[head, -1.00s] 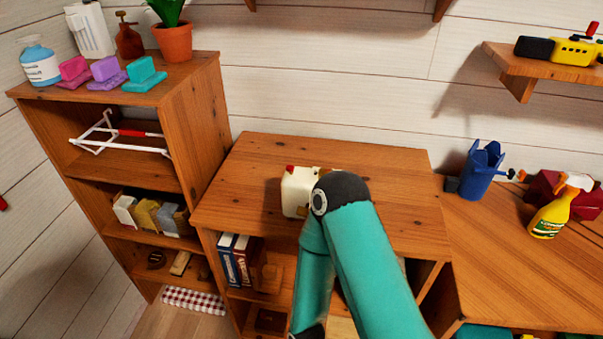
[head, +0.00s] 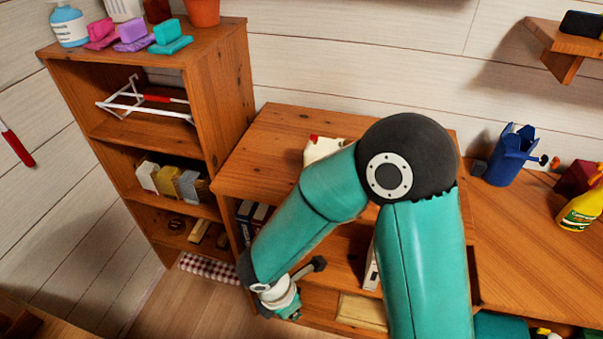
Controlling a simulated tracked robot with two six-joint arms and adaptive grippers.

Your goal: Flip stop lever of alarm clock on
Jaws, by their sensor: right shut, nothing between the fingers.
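The alarm clock, as far as I can tell, is the cream-white boxy thing (head: 320,150) with a small red part on top. It stands on the wooden cabinet top (head: 285,128). My right arm's teal links and dark elbow hide its lower and right parts, and I cannot make out a stop lever. My right gripper (head: 316,265) is small and dark at the arm's end, below and in front of the cabinet top, well apart from the clock. It is shut and empty. My left gripper is not in view.
A tall wooden shelf (head: 228,95) with several items stands at the left. Books (head: 250,215) sit in the cabinet below the top. On the right, a blue watering can (head: 510,155) and a yellow spray bottle (head: 580,212) stand on a desk. A wall shelf (head: 562,45) hangs above.

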